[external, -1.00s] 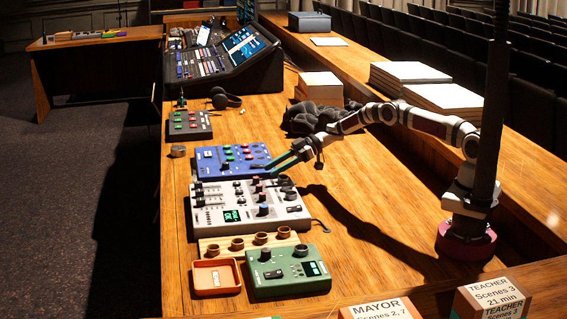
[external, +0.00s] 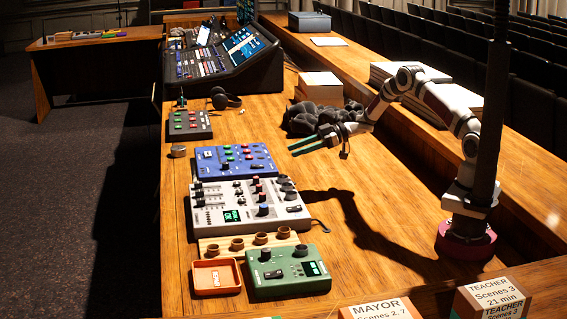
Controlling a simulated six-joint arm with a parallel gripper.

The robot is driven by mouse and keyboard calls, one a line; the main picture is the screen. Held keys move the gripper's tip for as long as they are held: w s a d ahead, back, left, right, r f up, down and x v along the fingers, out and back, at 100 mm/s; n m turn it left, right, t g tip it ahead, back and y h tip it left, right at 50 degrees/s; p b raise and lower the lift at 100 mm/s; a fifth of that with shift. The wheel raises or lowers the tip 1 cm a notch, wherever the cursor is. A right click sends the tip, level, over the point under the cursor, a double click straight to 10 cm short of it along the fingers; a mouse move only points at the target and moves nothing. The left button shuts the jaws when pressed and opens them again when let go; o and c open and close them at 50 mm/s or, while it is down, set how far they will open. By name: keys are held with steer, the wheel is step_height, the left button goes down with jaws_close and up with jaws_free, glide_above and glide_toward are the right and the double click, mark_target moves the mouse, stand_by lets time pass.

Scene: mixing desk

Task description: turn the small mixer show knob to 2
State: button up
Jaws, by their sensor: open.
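The small mixer (external: 246,207) is the light grey box with rows of sliders, several knobs and a lit green display (external: 232,215). It sits on the wooden desk between a blue box and a green box. The labels and knob pointers are too small to read. My gripper (external: 306,146) is open and empty, raised above the desk to the upper right of the blue box, clear of the mixer.
The blue box (external: 235,161) lies just beyond the mixer. The green box (external: 287,271), an orange tray (external: 216,277) and a wooden rack (external: 246,244) lie in front. A dark bundle (external: 308,118) lies behind my gripper. Bare desk lies right of the mixer.

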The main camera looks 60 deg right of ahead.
mark_target(256, 180)
steer(key=s+a+f+m+t+h, duration=0.1)
steer(key=s+a+f+m+h, duration=0.1)
steer(key=s+h, duration=0.15)
steer(key=x, duration=1.4)
steer(key=shift+w+a, duration=0.2)
steer(key=shift+a, duration=0.25)
jaws_close()
